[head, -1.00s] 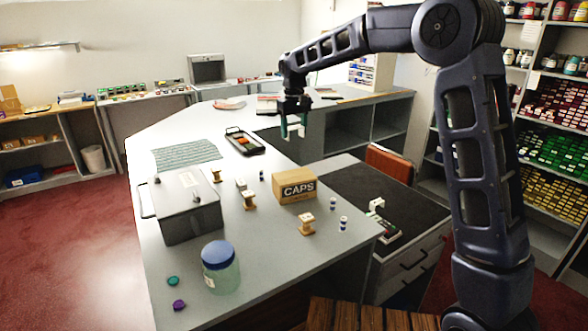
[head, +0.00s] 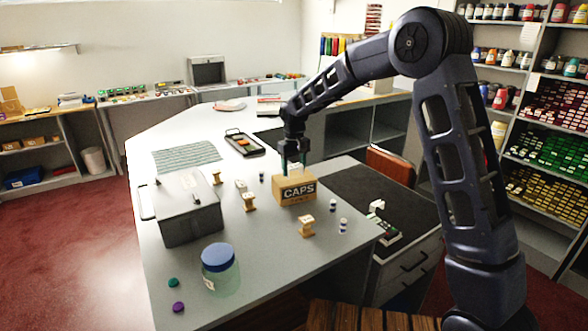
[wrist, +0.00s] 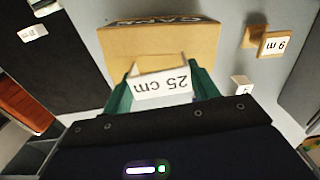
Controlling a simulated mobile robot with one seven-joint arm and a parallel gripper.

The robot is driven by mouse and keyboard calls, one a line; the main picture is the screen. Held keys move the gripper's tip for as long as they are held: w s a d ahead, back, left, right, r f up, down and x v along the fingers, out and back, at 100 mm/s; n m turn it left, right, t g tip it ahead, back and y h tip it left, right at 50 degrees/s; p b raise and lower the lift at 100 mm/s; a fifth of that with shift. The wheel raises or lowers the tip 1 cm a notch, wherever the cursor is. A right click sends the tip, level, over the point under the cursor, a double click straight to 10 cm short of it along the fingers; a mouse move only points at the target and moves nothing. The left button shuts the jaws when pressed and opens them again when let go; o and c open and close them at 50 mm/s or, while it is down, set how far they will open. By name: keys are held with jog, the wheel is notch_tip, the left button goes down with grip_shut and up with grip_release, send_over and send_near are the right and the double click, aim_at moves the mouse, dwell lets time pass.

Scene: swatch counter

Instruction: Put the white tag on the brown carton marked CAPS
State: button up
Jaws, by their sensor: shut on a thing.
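The brown carton (head: 296,190) marked CAPS stands upright on the grey counter, and its top fills the upper middle of the wrist view (wrist: 150,42). My gripper (head: 292,168) is right over the carton, pointing down. Its green fingers are shut on a white tag (wrist: 163,86) that reads "25 cm", upside down in the wrist view. The tag is at or just above the carton's top; I cannot tell whether they touch.
A grey box (head: 187,215), a blue-lidded jar (head: 221,270) and a black tray (head: 245,143) are farther off.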

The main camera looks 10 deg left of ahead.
aim_at(295, 166)
jog(key=shift+f, duration=0.25)
jog(key=shift+f, duration=0.15)
jog(key=o, duration=0.9)
jog(key=shift+o, duration=0.2)
notch_tip(295, 166, up, 12)
jog(key=shift+r, duration=0.2)
jog(key=shift+d, duration=0.15)
